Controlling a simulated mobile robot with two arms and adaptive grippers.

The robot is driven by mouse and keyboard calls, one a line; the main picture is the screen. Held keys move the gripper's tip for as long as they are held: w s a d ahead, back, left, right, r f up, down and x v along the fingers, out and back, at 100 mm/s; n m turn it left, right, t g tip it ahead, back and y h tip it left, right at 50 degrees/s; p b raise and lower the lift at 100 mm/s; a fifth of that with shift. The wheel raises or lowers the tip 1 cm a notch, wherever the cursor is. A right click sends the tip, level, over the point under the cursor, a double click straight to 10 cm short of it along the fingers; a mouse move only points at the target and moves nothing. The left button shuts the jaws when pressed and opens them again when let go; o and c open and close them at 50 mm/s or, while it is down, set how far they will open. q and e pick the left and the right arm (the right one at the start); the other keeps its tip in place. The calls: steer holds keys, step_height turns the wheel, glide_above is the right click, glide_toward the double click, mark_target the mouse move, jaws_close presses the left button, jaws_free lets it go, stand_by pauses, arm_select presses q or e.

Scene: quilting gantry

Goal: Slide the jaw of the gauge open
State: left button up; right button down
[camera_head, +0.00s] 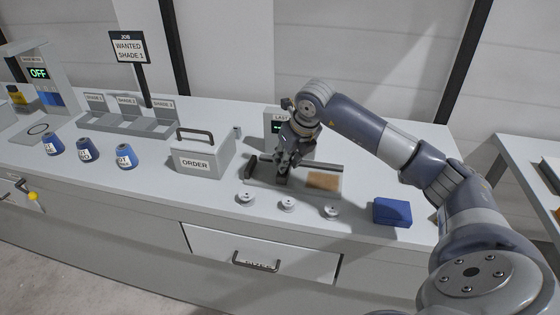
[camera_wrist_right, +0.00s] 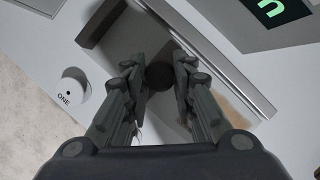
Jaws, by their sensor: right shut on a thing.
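The gauge (camera_head: 260,178) is a grey flat bed with a rail along its back, a dark block at its left end and a tan patch (camera_head: 323,181) toward its right. It also shows in the right wrist view (camera_wrist_right: 215,50). My right gripper (camera_head: 283,172) reaches down over the middle of the gauge. In the right wrist view its fingers (camera_wrist_right: 160,80) are closed on either side of a dark round knob (camera_wrist_right: 159,76), which looks to be on the jaw. The fingers hide most of the jaw. My left gripper is not in view.
Several small round pieces (camera_head: 288,204) lie along the front of the gauge. A blue block (camera_head: 392,212) sits to its right, the ORDER box (camera_head: 201,156) to its left. A small display (camera_head: 273,128) stands behind.

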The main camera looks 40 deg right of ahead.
steer(key=shift+d, duration=0.2)
steer(key=shift+a, duration=0.1)
steer(key=c, duration=1.4)
jaws_free()
steer(key=shift+s, duration=0.1)
steer(key=shift+o, duration=0.4)
steer(key=shift+s, duration=0.1)
steer(key=shift+r, duration=0.25)
steer(key=v, duration=1.1)
steer(key=shift+r, duration=0.25)
steer(key=shift+s, duration=0.15)
